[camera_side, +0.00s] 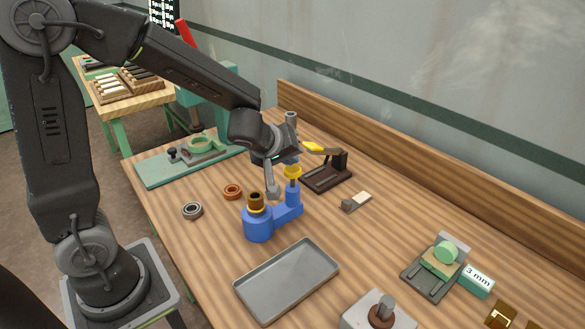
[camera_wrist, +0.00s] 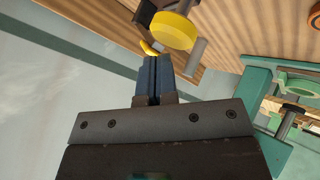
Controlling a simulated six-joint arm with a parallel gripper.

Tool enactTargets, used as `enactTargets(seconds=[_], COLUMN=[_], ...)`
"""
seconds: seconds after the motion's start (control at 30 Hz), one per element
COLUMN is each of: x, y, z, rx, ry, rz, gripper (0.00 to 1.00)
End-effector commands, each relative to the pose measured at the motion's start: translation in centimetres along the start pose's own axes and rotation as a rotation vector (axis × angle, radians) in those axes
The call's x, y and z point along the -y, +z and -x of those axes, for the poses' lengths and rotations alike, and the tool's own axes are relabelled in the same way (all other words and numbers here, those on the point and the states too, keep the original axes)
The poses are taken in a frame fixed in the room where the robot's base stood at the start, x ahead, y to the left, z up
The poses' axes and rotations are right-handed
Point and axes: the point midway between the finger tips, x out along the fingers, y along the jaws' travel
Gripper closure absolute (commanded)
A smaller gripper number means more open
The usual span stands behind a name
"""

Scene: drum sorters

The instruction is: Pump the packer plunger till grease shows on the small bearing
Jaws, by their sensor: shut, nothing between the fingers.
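The blue packer (camera_side: 259,225) stands on the bench. A brown cylindrical piece with a yellow ring sits on its wide cup. Its plunger has a round yellow knob (camera_side: 292,171), which also shows large in the wrist view (camera_wrist: 174,30). My gripper (camera_side: 292,159) is shut and empty, close above the knob. In the wrist view its shut fingers (camera_wrist: 154,62) point toward the knob; I cannot tell if they touch it. A grey bearing (camera_side: 192,211) and a copper-coloured ring (camera_side: 232,192) lie left of the packer. I cannot make out grease on the bearing.
An empty grey tray (camera_side: 286,281) lies in front of the packer. A dark stand (camera_side: 326,176) with a yellow piece is close behind the knob. A green plate (camera_side: 190,163) lies back left. A fixture (camera_side: 437,268) and a 3 mm block (camera_side: 477,281) stand at right.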

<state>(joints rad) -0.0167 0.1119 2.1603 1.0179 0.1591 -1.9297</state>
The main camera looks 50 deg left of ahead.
Motion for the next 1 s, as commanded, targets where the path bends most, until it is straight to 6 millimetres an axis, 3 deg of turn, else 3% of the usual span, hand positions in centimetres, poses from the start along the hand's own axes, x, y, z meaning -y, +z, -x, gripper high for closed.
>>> enactTargets(seconds=[0.5, 1.0], x=[-0.5, -2.7], y=[-0.5, -2.7], z=[0.5, 3.6], rx=[-0.003, -0.005], ry=[0.004, 0.004], rz=[0.0, 0.002], gripper=[1.0, 1.0])
